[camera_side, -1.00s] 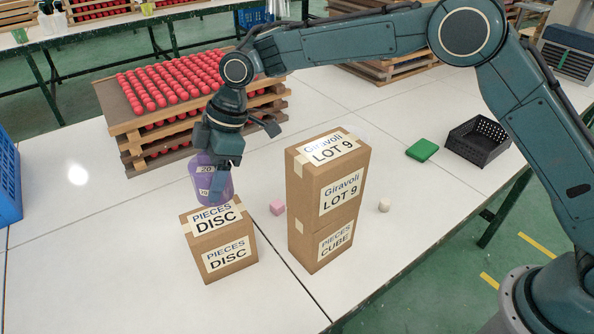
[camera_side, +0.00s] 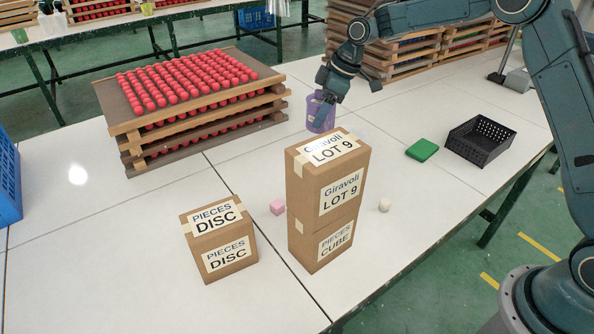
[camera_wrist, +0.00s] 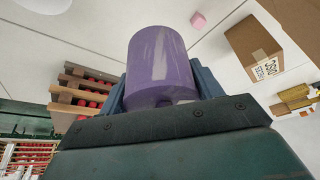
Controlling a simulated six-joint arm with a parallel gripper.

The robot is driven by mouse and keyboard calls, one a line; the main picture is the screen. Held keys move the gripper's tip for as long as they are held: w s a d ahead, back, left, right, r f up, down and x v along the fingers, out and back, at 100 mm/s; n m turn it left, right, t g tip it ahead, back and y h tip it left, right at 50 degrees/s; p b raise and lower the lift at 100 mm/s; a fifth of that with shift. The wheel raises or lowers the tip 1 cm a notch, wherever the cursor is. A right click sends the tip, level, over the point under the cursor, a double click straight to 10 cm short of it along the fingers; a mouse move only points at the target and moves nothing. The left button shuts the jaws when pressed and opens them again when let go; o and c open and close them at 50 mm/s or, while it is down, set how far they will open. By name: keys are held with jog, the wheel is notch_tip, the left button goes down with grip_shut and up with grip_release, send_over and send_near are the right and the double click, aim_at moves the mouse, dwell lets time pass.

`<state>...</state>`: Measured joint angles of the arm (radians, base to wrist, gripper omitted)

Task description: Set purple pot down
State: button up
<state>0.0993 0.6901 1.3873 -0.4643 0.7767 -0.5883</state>
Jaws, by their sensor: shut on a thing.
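The purple pot (camera_side: 320,112) is held in my gripper (camera_side: 324,98), behind the tall box stack in the side view. Its lower edge shows just above the top of that stack; I cannot tell whether it touches the table. In the wrist view the purple pot (camera_wrist: 158,62) fills the middle, between the dark jaws of my gripper (camera_wrist: 160,95). Pale streaks mark its side.
Stacked cardboard boxes (camera_side: 325,212) stand in front of the pot. A DISC box (camera_side: 222,262), pink cube (camera_side: 277,207), white piece (camera_side: 384,205), green block (camera_side: 422,150) and black crate (camera_side: 465,152) are around. Stacked trays of red balls (camera_side: 125,120) stand left.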

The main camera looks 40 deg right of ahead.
jog(key=s+d+m+t+h, duration=0.1)
jog(key=s+d+m, duration=0.25)
jog(key=d, duration=0.95)
jog(key=s+d+m+h, duration=0.15)
jog(key=s+d, duration=0.25)
jog(key=d, duration=0.9)
jog(key=shift+m+y, duration=0.3)
jog(key=shift+y, duration=0.05)
jog(key=shift+s+a+f, duration=0.1)
jog(key=shift+a+f, duration=0.05)
jog(key=shift+f, duration=9.8)
jog(key=shift+f, duration=0.15)
jog(key=o, duration=1.3)
jog(key=shift+o, duration=0.2)
jog(key=v, duration=1.2)
jog(key=shift+s, duration=0.15)
